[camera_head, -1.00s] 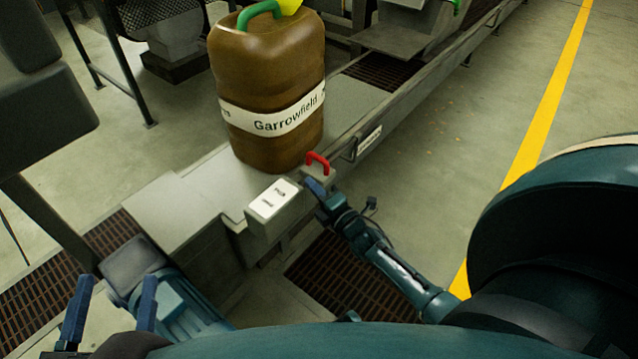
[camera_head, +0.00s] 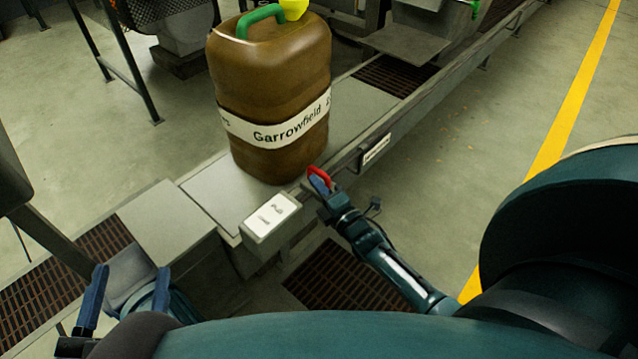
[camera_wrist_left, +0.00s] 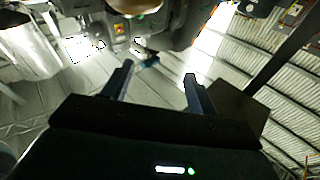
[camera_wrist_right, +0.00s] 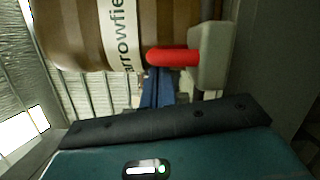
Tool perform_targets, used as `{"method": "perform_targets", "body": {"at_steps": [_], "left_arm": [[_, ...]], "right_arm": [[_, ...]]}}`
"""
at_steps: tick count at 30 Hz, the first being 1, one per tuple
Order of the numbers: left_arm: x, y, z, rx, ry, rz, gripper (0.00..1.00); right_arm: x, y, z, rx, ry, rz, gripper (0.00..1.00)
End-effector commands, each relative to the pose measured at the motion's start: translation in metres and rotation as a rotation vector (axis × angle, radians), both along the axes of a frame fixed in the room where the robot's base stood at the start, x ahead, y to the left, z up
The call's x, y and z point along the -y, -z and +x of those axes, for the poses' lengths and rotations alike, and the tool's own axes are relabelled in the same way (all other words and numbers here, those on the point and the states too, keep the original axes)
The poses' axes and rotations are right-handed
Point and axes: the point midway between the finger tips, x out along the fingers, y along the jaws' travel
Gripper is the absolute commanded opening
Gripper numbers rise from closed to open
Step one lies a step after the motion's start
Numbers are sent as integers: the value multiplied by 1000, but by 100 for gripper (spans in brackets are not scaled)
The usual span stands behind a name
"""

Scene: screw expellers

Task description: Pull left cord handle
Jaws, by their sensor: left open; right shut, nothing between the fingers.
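A red handle (camera_head: 320,176), shaped like a small arch, sits on the near edge of the grey conveyor-like bench. It also shows in the right wrist view (camera_wrist_right: 172,57), fixed to a grey block (camera_wrist_right: 212,56). My right gripper (camera_head: 317,188) is shut and empty, with its fingers right at the handle. In the right wrist view its blue fingers (camera_wrist_right: 157,88) overlap the handle's lower edge; I cannot tell if they touch it. No cord is visible. My left gripper (camera_head: 130,272) is open and empty at the lower left, far from the handle; its fingers show in the left wrist view (camera_wrist_left: 158,82).
A brown jerrycan (camera_head: 270,95) with a "Garrowfield" label stands on the bench (camera_head: 215,195) just behind the handle. A grey box with a white label (camera_head: 270,216) is to the handle's left. A floor grate (camera_head: 340,275) lies below. Open floor is on the right.

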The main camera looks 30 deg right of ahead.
Motion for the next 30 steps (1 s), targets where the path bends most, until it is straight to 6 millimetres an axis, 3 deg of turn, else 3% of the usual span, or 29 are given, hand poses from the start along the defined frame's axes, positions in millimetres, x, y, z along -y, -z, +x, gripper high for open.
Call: {"method": "perform_targets", "body": {"at_steps": [10,19,30], "left_arm": [[-1,0,0,1,-1,-1,59],[1,3,1,-1,7,-28,59],[2,-6,2,16,12,-34,59]], "right_arm": [[3,0,1,0,0,-1,0],[47,1,16,0,1,-2,0],[50,-1,17,1,3,-1,0]]}}
